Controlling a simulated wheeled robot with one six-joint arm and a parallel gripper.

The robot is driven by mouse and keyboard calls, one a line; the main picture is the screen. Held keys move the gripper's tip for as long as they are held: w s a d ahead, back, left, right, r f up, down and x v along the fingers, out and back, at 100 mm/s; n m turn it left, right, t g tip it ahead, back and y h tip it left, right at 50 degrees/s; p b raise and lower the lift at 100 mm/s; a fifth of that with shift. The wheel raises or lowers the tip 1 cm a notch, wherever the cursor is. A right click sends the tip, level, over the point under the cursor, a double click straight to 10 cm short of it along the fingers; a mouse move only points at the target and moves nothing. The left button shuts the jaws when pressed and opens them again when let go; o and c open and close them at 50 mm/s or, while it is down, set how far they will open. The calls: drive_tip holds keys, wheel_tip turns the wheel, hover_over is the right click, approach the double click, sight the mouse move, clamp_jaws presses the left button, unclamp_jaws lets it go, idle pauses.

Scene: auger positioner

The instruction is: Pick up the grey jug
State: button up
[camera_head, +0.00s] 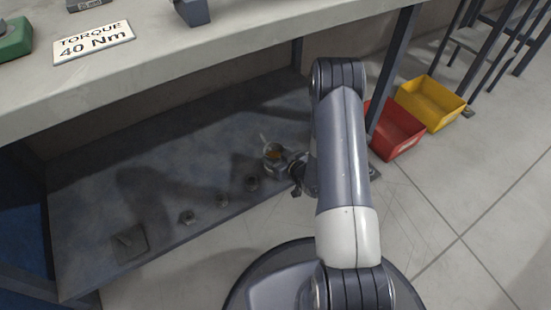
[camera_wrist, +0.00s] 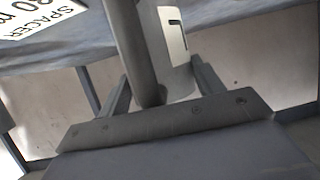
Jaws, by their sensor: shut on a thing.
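In the wrist view, a grey rounded bar (camera_wrist: 130,50), apparently the jug's handle, stands between my gripper's fingers (camera_wrist: 158,88). A pale surface with a dark mark shows behind the bar. Whether the jug touches the shelf is unclear.
Several small dark parts stand along the low shelf's (camera_head: 90,190) front edge. The workbench top (camera_head: 165,45) overhangs the shelf and bears a torque sign (camera_head: 94,42). A red bin (camera_head: 397,135) and yellow bin (camera_head: 430,103) stand right of a bench leg.

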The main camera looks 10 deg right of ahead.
drive_tip(key=shift+r, duration=0.1)
drive_tip(key=shift+r+p, duration=0.45)
drive_tip(key=shift+r, duration=0.15)
drive_tip(key=shift+s+d+r+p, duration=0.15)
drive_tip(key=shift+r+p, duration=0.25)
drive_tip(key=shift+r, duration=0.25)
drive_tip(key=shift+s+r+p, duration=0.1)
drive_tip(key=shift+r+p, duration=0.3)
drive_tip(key=shift+r, duration=0.2)
drive_tip(key=s+d+p, duration=0.1)
drive_tip(key=s+d, duration=0.2)
drive_tip(key=s, duration=0.5)
drive_tip(key=s+d+p, duration=0.2)
drive_tip(key=s+d, duration=0.1)
drive_tip(key=s, duration=0.5)
drive_tip(key=shift+f, duration=0.2)
drive_tip(key=shift+s+d, duration=0.1)
